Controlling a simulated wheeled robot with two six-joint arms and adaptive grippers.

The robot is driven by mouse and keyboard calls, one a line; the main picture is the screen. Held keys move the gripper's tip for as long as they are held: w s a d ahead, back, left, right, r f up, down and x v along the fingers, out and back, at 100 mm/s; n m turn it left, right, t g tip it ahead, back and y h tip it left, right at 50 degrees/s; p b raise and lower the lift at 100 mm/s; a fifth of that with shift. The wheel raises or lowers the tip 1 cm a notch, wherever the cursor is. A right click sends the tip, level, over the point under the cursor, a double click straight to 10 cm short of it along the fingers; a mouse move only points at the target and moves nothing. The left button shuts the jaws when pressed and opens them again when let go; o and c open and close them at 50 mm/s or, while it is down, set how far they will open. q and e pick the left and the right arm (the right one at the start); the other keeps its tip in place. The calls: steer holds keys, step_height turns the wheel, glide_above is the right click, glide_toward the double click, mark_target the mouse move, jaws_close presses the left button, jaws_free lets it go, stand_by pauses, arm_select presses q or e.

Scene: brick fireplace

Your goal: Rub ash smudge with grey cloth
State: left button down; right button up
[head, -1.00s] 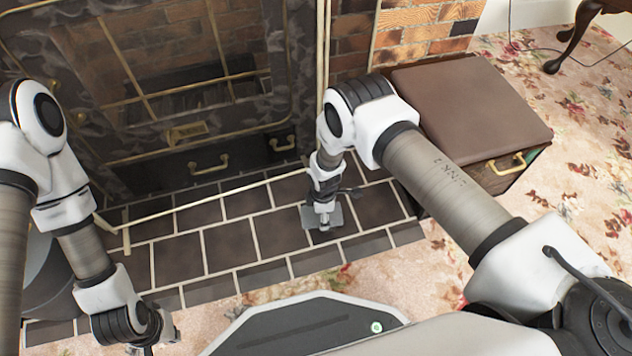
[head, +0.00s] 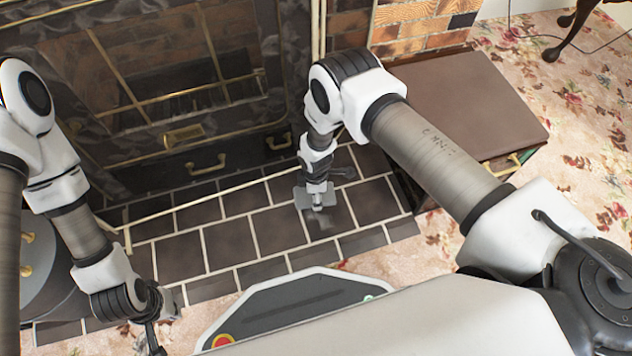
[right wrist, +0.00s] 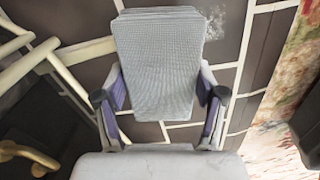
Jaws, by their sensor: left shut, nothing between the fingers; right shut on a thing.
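The grey cloth (right wrist: 160,65), a folded woven pad, is held between the fingers of my right gripper (right wrist: 162,100). In the head view the cloth (head: 301,199) shows beside and under the right gripper (head: 317,204), low over the dark hearth tiles; I cannot tell if it touches them. The pale ash smudge (right wrist: 215,22) shows past the cloth's upper right corner in the right wrist view, partly hidden by it. In the head view the smudge (head: 322,222) is a faint grey patch just in front of the gripper. My left gripper (head: 157,348) is shut and empty at the bottom edge.
The dark stove front (head: 170,100) with brass handles stands behind the hearth. A thin pale rail (head: 205,200) runs above the tiles. A brown-topped box (head: 465,105) stands to the right, and a dark round container (head: 45,275) to the left. Floral carpet (head: 585,150) surrounds the hearth.

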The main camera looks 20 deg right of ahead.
steer(key=shift+r+p, duration=1.05)
steer(key=shift+r, duration=0.4)
